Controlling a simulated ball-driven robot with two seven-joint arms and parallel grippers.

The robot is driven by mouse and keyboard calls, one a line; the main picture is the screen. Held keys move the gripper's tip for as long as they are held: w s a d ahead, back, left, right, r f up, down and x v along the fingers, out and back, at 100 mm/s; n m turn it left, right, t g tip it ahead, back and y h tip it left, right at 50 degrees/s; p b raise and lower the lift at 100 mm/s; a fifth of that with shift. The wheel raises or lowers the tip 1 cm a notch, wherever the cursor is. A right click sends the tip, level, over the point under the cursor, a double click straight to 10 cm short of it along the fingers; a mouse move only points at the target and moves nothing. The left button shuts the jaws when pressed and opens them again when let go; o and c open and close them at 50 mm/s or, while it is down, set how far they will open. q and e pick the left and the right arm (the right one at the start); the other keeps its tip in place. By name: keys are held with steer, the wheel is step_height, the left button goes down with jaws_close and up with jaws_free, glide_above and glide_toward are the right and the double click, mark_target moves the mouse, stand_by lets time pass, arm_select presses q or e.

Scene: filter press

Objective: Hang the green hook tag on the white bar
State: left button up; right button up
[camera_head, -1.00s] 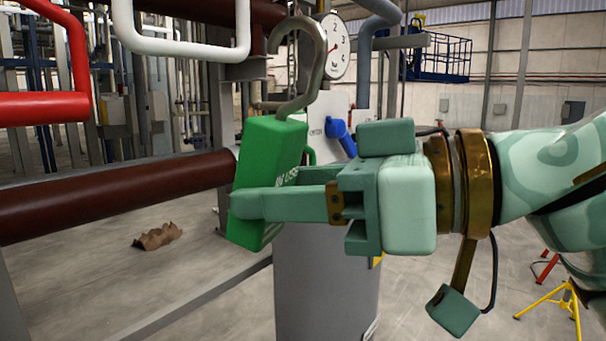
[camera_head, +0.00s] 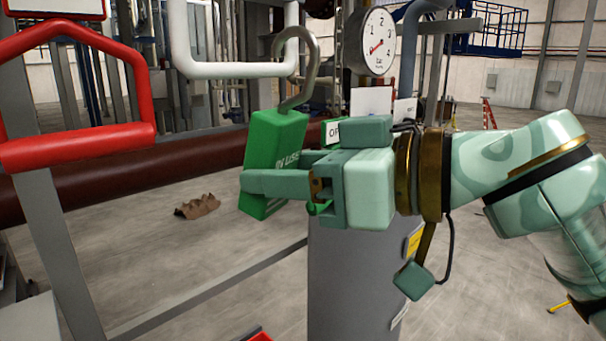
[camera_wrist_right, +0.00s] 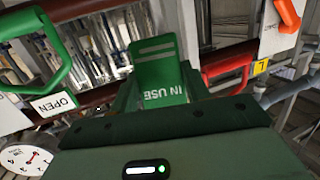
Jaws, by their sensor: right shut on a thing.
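The green hook tag (camera_head: 268,160) is a green block marked "IN USE" with a grey metal hook (camera_head: 313,65) on top, its mouth facing left. My right gripper (camera_head: 262,181) is shut on the block and holds it in the air, slightly tilted. The white bar (camera_head: 230,70) is a U-shaped handle at the upper middle. In the head view the hook overlaps the bar's right corner; I cannot tell whether they touch. In the right wrist view the tag (camera_wrist_right: 158,72) stands between the fingers, its hook hidden. My left gripper is not in view.
A red handle (camera_head: 80,150) stands at the left. A dark red pipe (camera_head: 110,180) runs behind the tag. A round gauge (camera_head: 378,42) is right of the hook, and a grey cylinder (camera_head: 350,275) is below the gripper. A green handle (camera_wrist_right: 45,50) shows in the right wrist view.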

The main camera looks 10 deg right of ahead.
steer(key=shift+w+a+r, duration=0.35)
steer(key=shift+w+a, duration=0.1)
steer(key=shift+w, duration=0.1)
steer(key=shift+w+a+r, duration=0.3)
steer(key=shift+w+a, duration=0.1)
steer(key=shift+w, duration=0.15)
steer(key=shift+w+a, duration=0.55)
steer(key=shift+w, duration=0.2)
steer(key=shift+w+a, duration=0.5)
steer(key=shift+w, duration=0.2)
steer(key=shift+w+a+f, duration=0.25)
steer(key=shift+w+f, duration=0.1)
steer(key=shift+f, duration=0.3)
steer(key=shift+w+a+f, duration=0.2)
steer(key=shift+w+f, duration=0.1)
steer(key=shift+f, duration=0.35)
steer(key=o, duration=1.1)
steer(key=shift+d, duration=0.1)
